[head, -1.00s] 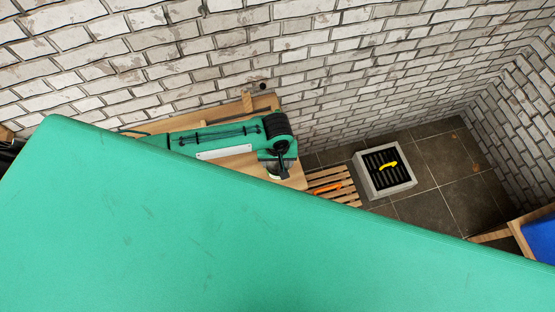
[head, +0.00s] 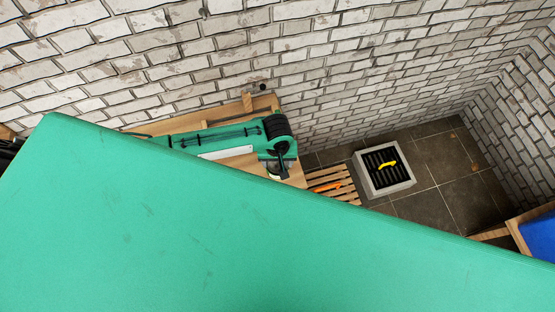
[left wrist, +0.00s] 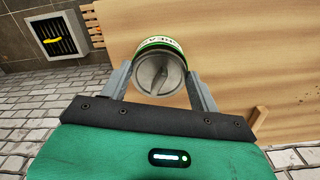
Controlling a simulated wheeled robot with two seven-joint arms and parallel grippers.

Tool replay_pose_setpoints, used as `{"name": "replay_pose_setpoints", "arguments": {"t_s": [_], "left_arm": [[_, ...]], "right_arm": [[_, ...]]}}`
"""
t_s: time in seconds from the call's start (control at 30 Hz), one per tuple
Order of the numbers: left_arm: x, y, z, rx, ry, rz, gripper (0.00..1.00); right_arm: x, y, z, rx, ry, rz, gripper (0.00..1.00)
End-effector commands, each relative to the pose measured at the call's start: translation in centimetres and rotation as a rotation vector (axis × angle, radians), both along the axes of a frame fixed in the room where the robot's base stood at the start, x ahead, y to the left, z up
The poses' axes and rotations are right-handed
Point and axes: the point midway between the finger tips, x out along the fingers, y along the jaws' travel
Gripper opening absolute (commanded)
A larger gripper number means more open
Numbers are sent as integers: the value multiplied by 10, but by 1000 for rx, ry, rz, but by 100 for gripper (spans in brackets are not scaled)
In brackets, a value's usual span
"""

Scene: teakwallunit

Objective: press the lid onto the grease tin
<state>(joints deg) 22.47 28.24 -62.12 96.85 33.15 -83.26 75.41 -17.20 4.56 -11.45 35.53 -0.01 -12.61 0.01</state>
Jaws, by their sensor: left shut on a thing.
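The grease tin (left wrist: 155,44), with a green and white lettered label, stands on the wooden surface in the left wrist view. The round grey lid (left wrist: 158,74) with a raised bar across it is over the tin's top, nearest the camera. I cannot tell whether it is fully seated. My left gripper (left wrist: 160,88) has a finger on each side of the lid and is shut on it. In the head view my left gripper (head: 281,166) points down at the wooden top's near corner, and the tin is mostly hidden. My right gripper is not in view.
The wooden top (head: 238,105) runs along the white brick wall (head: 330,50). A slatted wooden rack (head: 332,184) with an orange item and a floor grate (head: 384,166) with a yellow item lie beyond. A blue panel (head: 541,238) is at right.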

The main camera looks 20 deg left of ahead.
Motion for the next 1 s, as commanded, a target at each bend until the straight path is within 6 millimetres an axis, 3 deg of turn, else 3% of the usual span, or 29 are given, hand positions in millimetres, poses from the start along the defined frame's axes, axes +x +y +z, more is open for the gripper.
{"name": "replay_pose_setpoints", "arguments": {"t_s": [1.0], "left_arm": [[0, 0, -3, 0, 0, 1, 41]], "right_arm": [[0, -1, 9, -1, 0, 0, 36]]}}
